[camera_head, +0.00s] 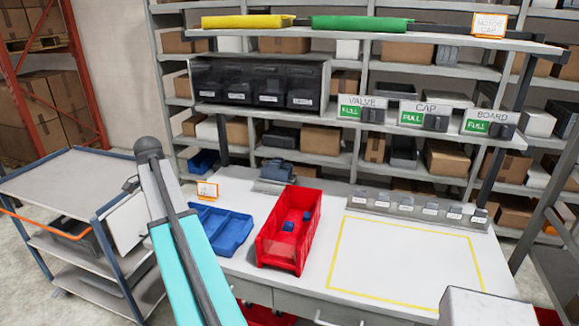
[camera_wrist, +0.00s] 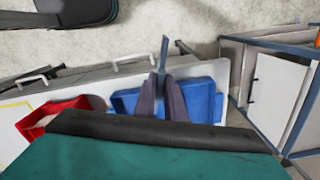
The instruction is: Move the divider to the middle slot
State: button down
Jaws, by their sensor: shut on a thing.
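The blue tray (camera_head: 236,234) lies on the workbench, left of the red bin; my arm covers its left front part in the head view. The tray also shows below my gripper in the wrist view (camera_wrist: 207,98). My gripper (camera_wrist: 163,84) is shut on the divider (camera_wrist: 164,54), a thin blue-grey plate seen nearly edge-on between the two dark fingers. The fingers hide the divider's lower part and the tray's middle. I cannot tell whether the divider touches the tray. Gripper and divider are hidden in the head view.
A red bin (camera_head: 270,239) with blue pieces inside stands close right of the tray. A cart (camera_head: 60,183) stands left of the bench. The yellow-outlined area (camera_head: 400,262) on the bench is clear. Shelves (camera_head: 440,75) stand behind.

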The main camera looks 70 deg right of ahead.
jog(key=s+d+r+m+p, duration=0.2)
jog(key=s+d+r+m, duration=0.1)
jog(key=s+d, duration=0.5)
jog(key=s+d+r+m+p, duration=0.2)
jog(key=s+d+r+m, duration=0.2)
jog(key=s+d, duration=0.5)
jog(key=s+d+r+m+p, duration=0.2)
jog(key=s+d+m, duration=0.5)
jog(key=s, duration=0.7)
jog(key=shift+s+d+r, duration=0.4)
jog(key=shift+d+r, duration=0.5)
jog(key=shift+d, duration=0.2)
jog(key=shift+f, duration=0.25)
notch_tip(320, 180, down, 16)
jog(key=b, duration=0.5)
jog(key=shift+r+b, duration=0.25)
jog(key=shift+b, duration=0.15)
